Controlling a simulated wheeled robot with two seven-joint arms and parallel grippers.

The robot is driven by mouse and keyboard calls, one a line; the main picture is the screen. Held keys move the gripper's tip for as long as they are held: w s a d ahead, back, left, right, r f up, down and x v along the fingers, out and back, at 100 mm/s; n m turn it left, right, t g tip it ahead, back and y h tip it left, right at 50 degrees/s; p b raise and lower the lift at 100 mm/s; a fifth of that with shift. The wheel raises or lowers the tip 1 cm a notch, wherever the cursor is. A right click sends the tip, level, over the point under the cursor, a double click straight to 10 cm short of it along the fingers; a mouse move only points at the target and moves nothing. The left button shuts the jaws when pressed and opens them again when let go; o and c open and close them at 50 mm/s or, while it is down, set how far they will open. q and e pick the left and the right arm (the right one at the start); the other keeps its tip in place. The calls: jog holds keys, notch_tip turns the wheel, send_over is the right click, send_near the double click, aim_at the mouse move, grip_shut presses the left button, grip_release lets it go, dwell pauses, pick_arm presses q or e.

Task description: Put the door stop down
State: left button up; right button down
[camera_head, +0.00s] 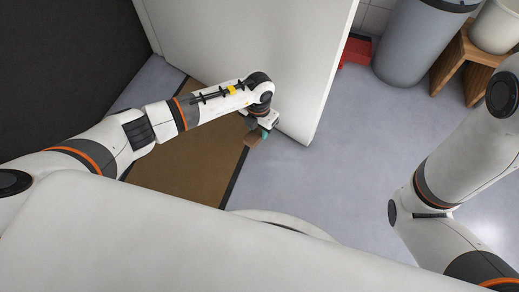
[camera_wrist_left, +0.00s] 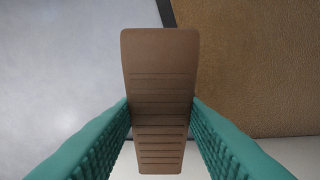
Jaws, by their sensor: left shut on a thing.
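The door stop is a brown ribbed wedge. It shows in the left wrist view (camera_wrist_left: 160,75), upright in the picture between two green fingers. In the head view the door stop (camera_head: 252,139) is small, at the end of my left arm. My left gripper (camera_head: 263,133) is shut on it, near the lower free edge of a white door (camera_head: 250,45). In the left wrist view the fingers of this gripper (camera_wrist_left: 161,125) press on both its sides. I cannot tell whether it touches the floor. My right arm is at the right, but its gripper is out of view.
A brown mat (camera_head: 180,165) with a dark edge lies under my left arm. The grey floor (camera_head: 310,180) is clear in the middle. A red object (camera_head: 355,50), a grey bin (camera_head: 415,45) and a wooden stool (camera_head: 462,62) with a white bucket (camera_head: 497,25) stand at the back right.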

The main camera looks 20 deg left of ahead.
aim_at(259, 150)
pick_arm(q)
jog(key=shift+f+b, duration=3.4)
jog(key=shift+f, duration=1.55)
jog(key=o, duration=1)
jog(key=shift+r, duration=0.15)
